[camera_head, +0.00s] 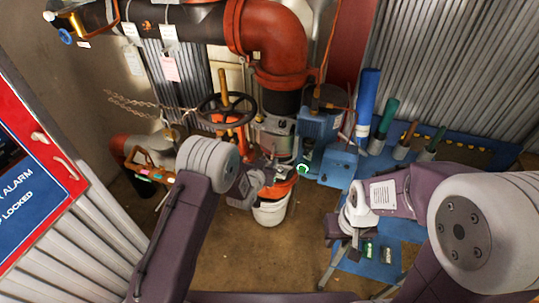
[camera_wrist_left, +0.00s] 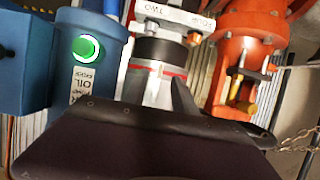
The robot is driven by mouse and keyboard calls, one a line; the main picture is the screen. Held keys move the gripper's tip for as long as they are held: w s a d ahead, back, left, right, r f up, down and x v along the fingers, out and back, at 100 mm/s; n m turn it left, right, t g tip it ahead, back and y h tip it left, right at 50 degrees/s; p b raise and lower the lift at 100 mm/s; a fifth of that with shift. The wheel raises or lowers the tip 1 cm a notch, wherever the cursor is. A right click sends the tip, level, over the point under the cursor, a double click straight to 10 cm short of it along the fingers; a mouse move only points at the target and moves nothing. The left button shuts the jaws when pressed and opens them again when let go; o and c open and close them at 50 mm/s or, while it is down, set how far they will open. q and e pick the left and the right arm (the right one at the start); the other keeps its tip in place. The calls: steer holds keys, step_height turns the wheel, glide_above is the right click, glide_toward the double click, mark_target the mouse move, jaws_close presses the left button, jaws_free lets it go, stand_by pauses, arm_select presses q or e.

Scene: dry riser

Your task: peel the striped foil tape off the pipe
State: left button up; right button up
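The grey pipe section (camera_wrist_left: 158,92) stands upright in the left wrist view below a black collar. A silvery band with a red stripe, which looks like the striped foil tape (camera_wrist_left: 168,70), runs across it. The same grey section (camera_head: 277,140) shows in the head view under the orange elbow. My left gripper (camera_wrist_left: 160,88) is in front of the pipe, its fingers apart with the grey surface visible between them. Contact cannot be told. In the head view my left gripper (camera_head: 272,172) is just below the section. My right gripper (camera_head: 354,250) hangs over the blue mat; its fingers are too small to read.
Several coloured rolls stand on the blue mat at right. The front floor is clear.

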mark_target(272, 158)
arm_select(q)
steer(key=shift+x, duration=1.8)
jaws_close()
steer(key=shift+s+f, duration=0.15)
steer(key=shift+s, duration=0.1)
